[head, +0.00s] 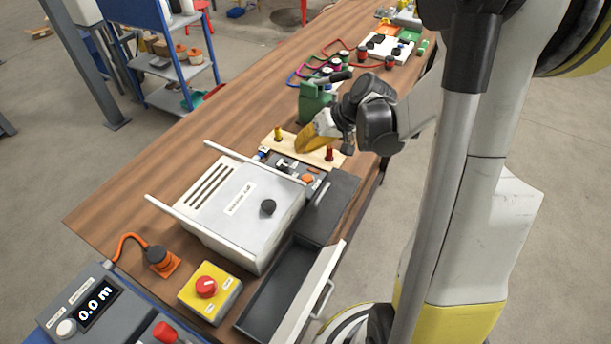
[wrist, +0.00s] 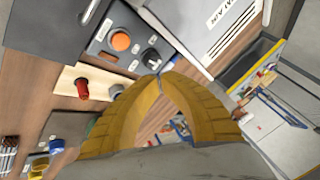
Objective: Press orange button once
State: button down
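In the head view the orange button (head: 308,179) shows on the panel beside the white case. My gripper (wrist: 165,73) has its two yellow fingers together at the tips, with nothing seen between them. In the head view my gripper (head: 301,149) hangs over the wooden peg board behind the panel, apart from the button.
A wooden board (head: 300,147) with a red peg (head: 329,153) and a yellow peg (head: 278,133) lies behind the panel. A white case (head: 240,205), an open drawer (head: 275,283) and a yellow box with a red button (head: 206,288) are nearer.

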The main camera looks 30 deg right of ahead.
aim_at(304, 177)
jog(key=shift+f, duration=0.2)
notch_tip(304, 177, down, 8)
jog(key=b, duration=0.7)
jog(key=shift+f, duration=0.25)
dwell(0.9)
jog(key=shift+f+b, duration=0.4)
jog(key=shift+f+b, duration=0.5)
dwell(0.6)
jog(key=shift+r, duration=0.1)
jog(key=shift+r+p, duration=0.7)
jog(key=shift+r, duration=0.15)
